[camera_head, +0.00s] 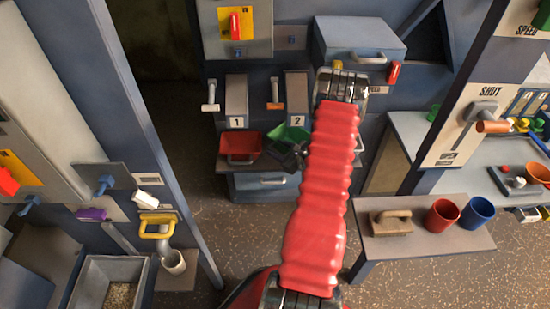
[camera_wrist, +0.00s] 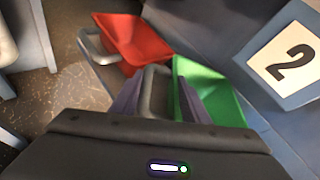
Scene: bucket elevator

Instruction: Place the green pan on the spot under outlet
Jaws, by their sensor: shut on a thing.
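The green pan (camera_head: 286,134) is in front of the outlet marked 2 (camera_head: 297,95), at about the height of its lower end. In the wrist view the green pan (camera_wrist: 218,98) is at the right, tilted in the picture. My gripper (camera_wrist: 160,92) has its two fingers around the pan's grey handle and is shut on it. In the head view my gripper (camera_head: 298,154) is partly hidden by my red arm. I cannot tell whether the pan touches the ledge. The spot under the pan is hidden.
A red pan (camera_head: 240,147) sits under the outlet marked 1 (camera_head: 236,97), close to the green pan's left; it also shows in the wrist view (camera_wrist: 135,42). A bench (camera_head: 425,250) with a red cup (camera_head: 441,214) and a blue cup (camera_head: 476,213) stands at the right.

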